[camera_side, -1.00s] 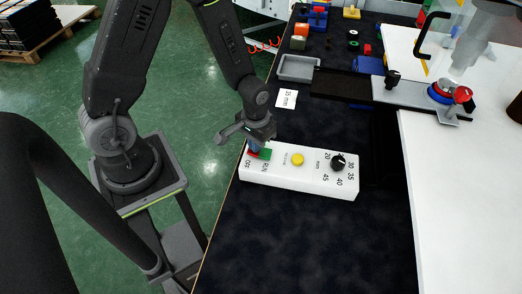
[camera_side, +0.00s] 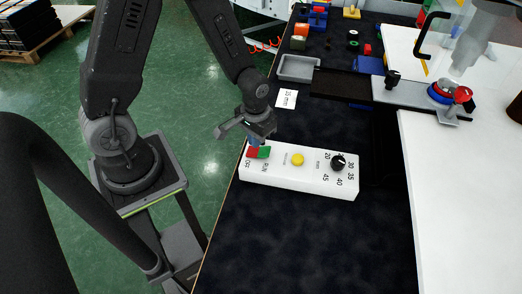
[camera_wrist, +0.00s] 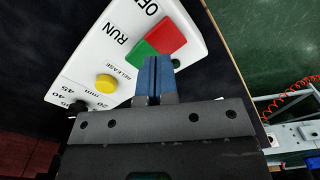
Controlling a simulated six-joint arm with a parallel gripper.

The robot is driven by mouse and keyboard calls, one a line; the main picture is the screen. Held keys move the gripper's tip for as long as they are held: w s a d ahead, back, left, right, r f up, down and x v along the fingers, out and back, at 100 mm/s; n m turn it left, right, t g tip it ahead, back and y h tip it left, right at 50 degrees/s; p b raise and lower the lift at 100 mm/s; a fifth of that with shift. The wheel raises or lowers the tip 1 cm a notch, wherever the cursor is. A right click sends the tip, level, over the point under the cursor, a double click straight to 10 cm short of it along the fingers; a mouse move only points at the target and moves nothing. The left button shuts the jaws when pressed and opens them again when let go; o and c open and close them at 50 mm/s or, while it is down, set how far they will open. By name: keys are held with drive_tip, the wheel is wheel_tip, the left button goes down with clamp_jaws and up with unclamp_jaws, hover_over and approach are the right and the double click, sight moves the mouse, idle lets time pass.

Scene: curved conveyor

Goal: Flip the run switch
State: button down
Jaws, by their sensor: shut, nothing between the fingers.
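The run switch is a rocker with a red half (camera_side: 252,153) at OFF and a green half (camera_side: 264,152) at RUN, on the left end of a white control box (camera_side: 310,182). In the wrist view the red half (camera_wrist: 166,31) and green half (camera_wrist: 146,54) lie just beyond my fingertips. I cannot tell which half is pressed down. My gripper (camera_side: 256,143) is just above the switch, with blue fingers (camera_wrist: 157,66) closed together and empty. The fingers hide a small part of the switch.
The box also carries a yellow release button (camera_side: 297,159) and a black dial (camera_side: 338,162). A card marked 35 mm (camera_side: 287,99) and a grey tray (camera_side: 298,68) lie behind it. The dark table is clear in front of the box.

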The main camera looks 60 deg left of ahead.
drive_tip(key=shift+r, duration=2.2)
wheel_tip(320, 180, up, 13)
drive_tip(key=m+t, duration=0.2)
drive_tip(key=t, duration=0.1)
hover_over(257, 151)
drive_tip(key=s+d, duration=0.1)
drive_tip(key=s, duration=0.2)
drive_tip(key=s+d+r+m+t, duration=0.1)
drive_tip(key=s+r+t, duration=0.1)
drive_tip(key=s+r, duration=0.5)
drive_tip(key=shift+r+t, duration=0.3)
drive_tip(key=shift+r, duration=0.6)
